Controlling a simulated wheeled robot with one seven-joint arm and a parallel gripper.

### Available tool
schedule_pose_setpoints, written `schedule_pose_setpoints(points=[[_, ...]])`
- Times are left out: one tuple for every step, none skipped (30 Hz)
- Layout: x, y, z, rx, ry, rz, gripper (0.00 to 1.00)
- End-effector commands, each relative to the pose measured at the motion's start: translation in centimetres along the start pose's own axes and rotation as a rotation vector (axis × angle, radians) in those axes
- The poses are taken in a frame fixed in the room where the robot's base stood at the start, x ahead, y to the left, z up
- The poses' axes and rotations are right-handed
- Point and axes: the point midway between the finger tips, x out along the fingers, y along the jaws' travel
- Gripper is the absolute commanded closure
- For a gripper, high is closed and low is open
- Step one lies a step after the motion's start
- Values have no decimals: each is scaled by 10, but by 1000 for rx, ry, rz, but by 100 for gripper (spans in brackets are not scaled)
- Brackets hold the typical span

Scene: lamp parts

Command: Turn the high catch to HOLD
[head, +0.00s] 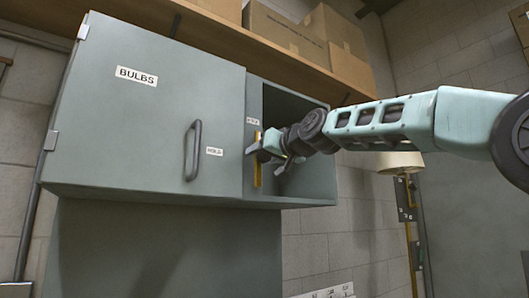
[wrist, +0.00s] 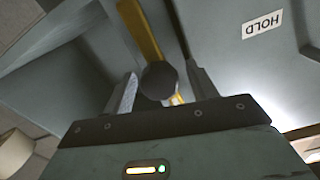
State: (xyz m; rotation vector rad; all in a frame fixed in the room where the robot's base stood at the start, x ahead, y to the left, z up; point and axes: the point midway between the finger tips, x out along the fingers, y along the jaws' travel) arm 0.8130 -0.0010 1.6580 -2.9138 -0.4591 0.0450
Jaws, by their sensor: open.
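The high catch (head: 257,177) is a yellow bar on the cabinet's narrow front strip, right of the door, and looks roughly upright in the head view. The wrist view shows the yellow bar (wrist: 140,30) with a round dark knob (wrist: 158,80) on it. My gripper (head: 267,152) is at the catch, partly covering it in the head view. In the wrist view my gripper (wrist: 161,88) is open, one finger on each side of the knob, with gaps visible. A HOLD label (wrist: 262,24) shows upside down at upper right there.
The grey cabinet has a closed BULBS door (head: 140,120) with a dark handle (head: 193,150). Right of the catch is an open dark compartment (head: 300,110). Cardboard boxes (head: 290,30) sit on a shelf above. A lamp shade (head: 395,162) stands behind my arm.

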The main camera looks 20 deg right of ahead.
Motion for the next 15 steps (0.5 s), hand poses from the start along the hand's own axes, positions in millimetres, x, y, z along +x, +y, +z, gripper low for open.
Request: schedule_pose_setpoints(points=[[0,0,0,0,0,0,43],[0,0,0,0,0,0,43],[0,0,0,0,0,0,43],[0,0,0,0,0,0,45],[0,0,0,0,0,0,54],[0,0,0,0,0,0,65],[0,0,0,0,0,0,73],[0,0,0,0,0,0,82],[0,0,0,0,0,1,93],[0,0,0,0,0,1,100],[0,0,0,0,0,1,100],[0,0,0,-1,0,1,100],[0,0,0,-2,0,1,100],[0,0,0,-3,0,1,100],[0,0,0,-7,0,1,100]])
